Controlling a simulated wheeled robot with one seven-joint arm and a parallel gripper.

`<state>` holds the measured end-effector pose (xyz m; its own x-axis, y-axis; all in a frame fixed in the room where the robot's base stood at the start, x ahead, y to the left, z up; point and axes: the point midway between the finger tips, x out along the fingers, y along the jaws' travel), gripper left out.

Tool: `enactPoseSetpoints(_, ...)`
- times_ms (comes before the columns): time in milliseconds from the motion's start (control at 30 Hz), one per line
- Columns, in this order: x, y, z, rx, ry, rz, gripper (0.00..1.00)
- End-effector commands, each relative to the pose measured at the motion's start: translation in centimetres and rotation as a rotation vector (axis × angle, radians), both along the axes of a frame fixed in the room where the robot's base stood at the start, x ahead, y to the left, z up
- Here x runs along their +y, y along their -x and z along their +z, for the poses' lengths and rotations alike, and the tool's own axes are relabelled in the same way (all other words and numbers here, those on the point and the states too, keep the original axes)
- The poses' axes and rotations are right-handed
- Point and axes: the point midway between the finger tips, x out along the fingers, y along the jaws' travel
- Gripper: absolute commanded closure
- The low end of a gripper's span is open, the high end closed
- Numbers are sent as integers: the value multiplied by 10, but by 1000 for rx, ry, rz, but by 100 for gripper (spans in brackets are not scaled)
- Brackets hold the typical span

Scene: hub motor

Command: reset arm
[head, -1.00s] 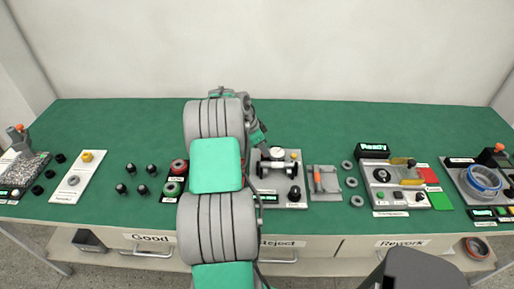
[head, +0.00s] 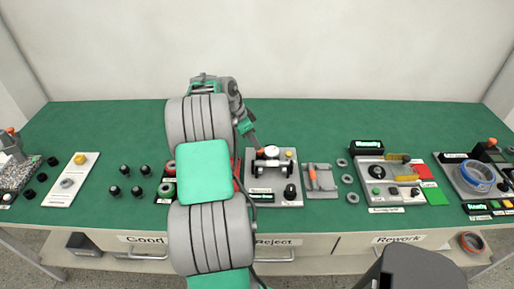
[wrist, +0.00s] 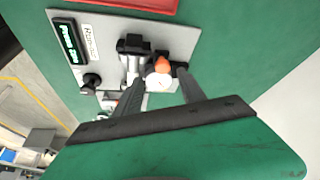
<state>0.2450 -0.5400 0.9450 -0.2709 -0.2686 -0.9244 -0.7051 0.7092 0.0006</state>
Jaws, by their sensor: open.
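My arm rises through the middle of the head view, with my gripper (head: 255,143) at its far end above the grey gauge station (head: 287,198). In the wrist view the two dark fingers of my gripper (wrist: 160,76) are apart with nothing held between them. A white round dial (wrist: 158,82) and an orange knob (wrist: 162,64) show between or just beyond the fingertips. Whether the fingers touch the station cannot be told. The station's lit display (wrist: 69,42) and black knob (wrist: 91,81) are to the left in the wrist view.
A tool tray (head: 325,193), loose grey rings (head: 346,179) and another station (head: 375,200) stand to the right. Black caps (head: 125,170) and a white board (head: 62,193) lie left. The back of the green table (head: 350,120) is clear.

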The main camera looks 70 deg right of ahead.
Motion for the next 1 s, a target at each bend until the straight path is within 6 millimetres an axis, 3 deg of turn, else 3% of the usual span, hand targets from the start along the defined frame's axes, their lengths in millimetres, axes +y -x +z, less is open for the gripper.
enactPoseSetpoints(200,6,-6,20,1,-1,0,53)
enactPoseSetpoints(567,6,-5,20,3,-3,8,53)
enactPoseSetpoints(667,6,-6,20,28,-27,91,53)
enactPoseSetpoints(767,9,-15,11,69,-103,337,53)
enactPoseSetpoints(800,27,-14,-13,96,-186,465,53)
enactPoseSetpoints(900,73,-7,-56,122,-352,692,53)
enactPoseSetpoints(1000,128,1,-71,108,-482,916,53)
